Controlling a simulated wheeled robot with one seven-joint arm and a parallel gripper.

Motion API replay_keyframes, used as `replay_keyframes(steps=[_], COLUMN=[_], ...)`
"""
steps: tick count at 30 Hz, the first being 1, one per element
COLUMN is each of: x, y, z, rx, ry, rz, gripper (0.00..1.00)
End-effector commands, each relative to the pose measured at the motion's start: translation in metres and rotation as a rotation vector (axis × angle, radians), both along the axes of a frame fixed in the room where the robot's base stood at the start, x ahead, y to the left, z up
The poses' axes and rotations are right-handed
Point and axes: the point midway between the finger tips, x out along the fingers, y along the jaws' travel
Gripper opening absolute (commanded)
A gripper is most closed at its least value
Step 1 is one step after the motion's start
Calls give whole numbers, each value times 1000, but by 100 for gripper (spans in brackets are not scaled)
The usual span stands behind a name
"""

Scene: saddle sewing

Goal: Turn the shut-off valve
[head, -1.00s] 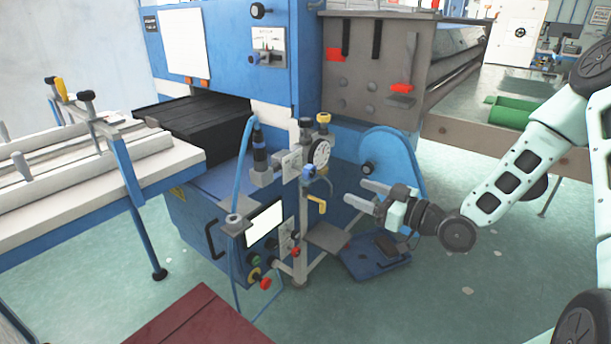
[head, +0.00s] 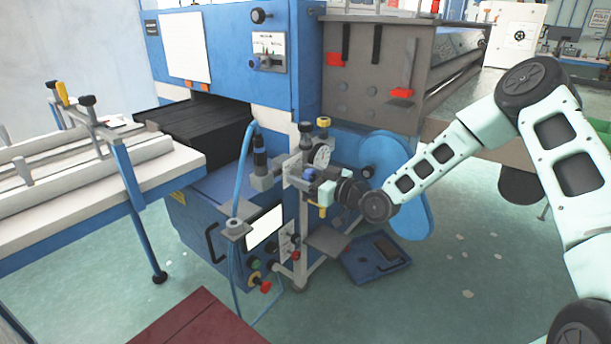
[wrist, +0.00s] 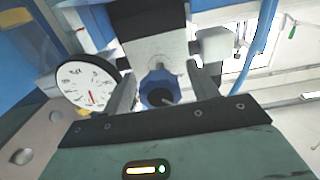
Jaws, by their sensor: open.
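My gripper (head: 318,184) is at the upright valve panel on the front of the blue machine. In the wrist view my gripper (wrist: 163,82) is open, with one finger on each side of a round blue knob (wrist: 158,88). I cannot tell whether either finger touches it. A yellow lever handle (head: 321,208), which looks like the shut-off valve's, shows just below the gripper in the head view. The gripper hides part of the valve fittings. I do not make out the yellow lever in the wrist view.
A round white gauge (head: 322,157) is close beside the gripper; it also shows in the wrist view (wrist: 88,90). A blue hose (head: 243,170) runs down at the left. A small control box (head: 265,228) sits lower left. A blue pedal plate (head: 376,258) lies on the floor.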

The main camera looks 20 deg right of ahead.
Motion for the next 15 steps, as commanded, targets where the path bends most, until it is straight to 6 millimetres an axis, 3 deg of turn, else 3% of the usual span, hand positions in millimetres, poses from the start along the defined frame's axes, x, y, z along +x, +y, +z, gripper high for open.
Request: replay_keyframes(steps=[9, 14, 15], x=[2, 2, 2], y=[1, 1, 1], z=[0, 0, 0], rx=[0, 0, 0], ry=[0, 0, 0], rz=[0, 0, 0], gripper=[59, 15, 14])
